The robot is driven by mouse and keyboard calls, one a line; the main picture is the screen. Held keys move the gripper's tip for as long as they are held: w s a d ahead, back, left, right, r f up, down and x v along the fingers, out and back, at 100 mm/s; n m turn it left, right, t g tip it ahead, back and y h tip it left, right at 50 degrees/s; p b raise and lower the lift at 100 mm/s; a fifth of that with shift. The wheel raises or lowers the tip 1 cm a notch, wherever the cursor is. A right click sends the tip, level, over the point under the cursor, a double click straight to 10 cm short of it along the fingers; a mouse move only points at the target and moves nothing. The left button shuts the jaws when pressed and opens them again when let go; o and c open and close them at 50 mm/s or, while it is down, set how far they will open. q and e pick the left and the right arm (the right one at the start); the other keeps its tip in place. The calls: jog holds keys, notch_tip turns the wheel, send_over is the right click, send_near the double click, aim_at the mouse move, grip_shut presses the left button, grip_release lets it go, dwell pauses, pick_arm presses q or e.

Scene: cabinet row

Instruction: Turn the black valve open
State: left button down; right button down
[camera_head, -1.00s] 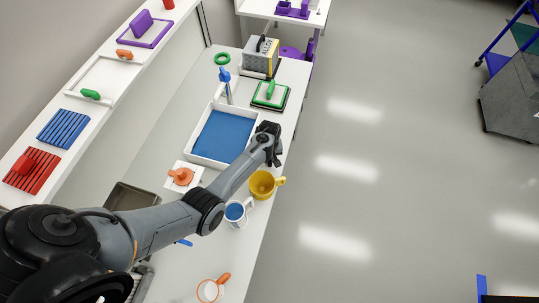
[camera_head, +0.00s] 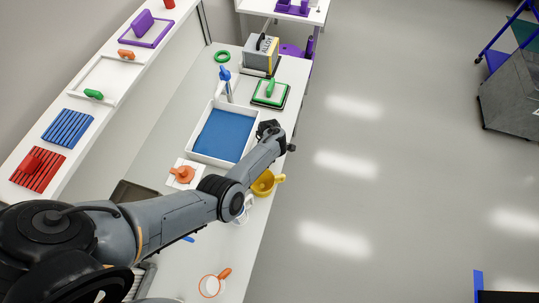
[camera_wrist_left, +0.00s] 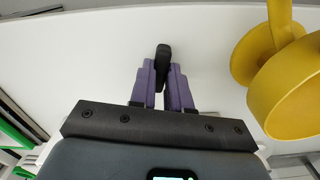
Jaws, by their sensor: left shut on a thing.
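The black valve (camera_wrist_left: 163,52) shows in the left wrist view as a short dark handle against a white surface. My left gripper (camera_wrist_left: 162,84) has its two purple fingers on either side of the handle and is shut on it. In the head view my left arm reaches over the counter to its right edge. There its wrist hides the fingers and the valve. How far the valve is turned cannot be told. My right gripper is not in view.
A blue-bottomed tray (camera_head: 222,136), an orange valve (camera_head: 182,174) and a green-handled block (camera_head: 270,91) are on the counter. Open floor lies to the right.

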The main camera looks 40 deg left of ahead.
pick_arm(q)
jog(key=shift+n, duration=1.2)
jog(key=c, duration=1.1)
grip_release()
jog(key=shift+r, duration=0.4)
notch_tip(320, 180, up, 10)
jog(key=p, duration=0.3)
jog(key=shift+p, duration=0.4)
jog(key=shift+a, duration=0.1)
